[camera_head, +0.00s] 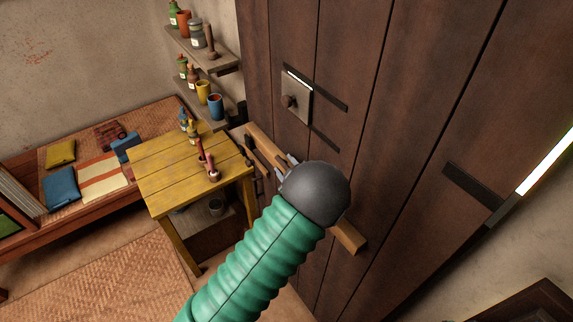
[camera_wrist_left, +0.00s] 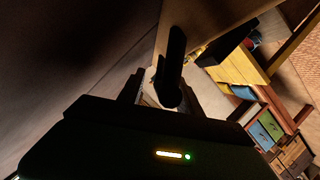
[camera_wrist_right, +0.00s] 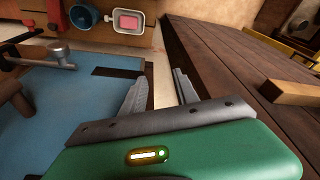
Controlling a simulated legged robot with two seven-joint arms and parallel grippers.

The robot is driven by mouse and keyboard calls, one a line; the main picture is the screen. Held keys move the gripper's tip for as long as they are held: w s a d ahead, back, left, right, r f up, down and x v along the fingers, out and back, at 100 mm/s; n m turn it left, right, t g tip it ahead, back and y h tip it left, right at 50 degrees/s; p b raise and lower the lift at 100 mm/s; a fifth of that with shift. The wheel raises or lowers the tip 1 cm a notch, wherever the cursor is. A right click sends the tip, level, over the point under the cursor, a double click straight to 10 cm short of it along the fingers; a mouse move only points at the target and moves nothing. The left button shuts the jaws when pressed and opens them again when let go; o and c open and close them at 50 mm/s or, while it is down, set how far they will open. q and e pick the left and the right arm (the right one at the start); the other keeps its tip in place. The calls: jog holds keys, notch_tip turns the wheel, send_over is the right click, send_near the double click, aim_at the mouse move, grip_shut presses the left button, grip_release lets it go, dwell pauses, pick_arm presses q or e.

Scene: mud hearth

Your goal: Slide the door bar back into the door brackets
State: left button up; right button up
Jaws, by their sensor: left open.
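The door bar is a light wooden beam (camera_head: 349,238) lying slanted across the dark plank door (camera_head: 380,120). Its middle is hidden behind my left wrist. A dark bracket (camera_head: 256,158) shows near the bar's upper left end. My left gripper (camera_head: 286,167) is at the bar, its fingers mostly hidden by the round black wrist. In the left wrist view, its fingers (camera_wrist_left: 160,90) stand apart around a pale part by a black upright piece (camera_wrist_left: 172,65), with the bar (camera_wrist_left: 205,22) beyond. Contact is unclear. My right gripper (camera_wrist_right: 158,90) is open and empty.
A yellow table (camera_head: 175,165) with bottles stands left of the door, below shelves (camera_head: 205,50). A door plate with a knob (camera_head: 297,98) is above the bar. In the right wrist view, a blue surface (camera_wrist_right: 50,110) lies left, and a wooden beam end (camera_wrist_right: 295,92) juts in right.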

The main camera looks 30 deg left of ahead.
pick_arm(q)
jog(key=shift+s+a, duration=0.1)
jog(key=shift+s, duration=0.1)
jog(key=shift+c, duration=0.2)
jog(key=shift+s+r, duration=0.1)
jog(key=shift+c, duration=1.3)
jog(key=shift+d, duration=0.35)
grip_shut()
jog(key=shift+o, duration=1.5)
grip_release()
jog(key=shift+a, duration=0.1)
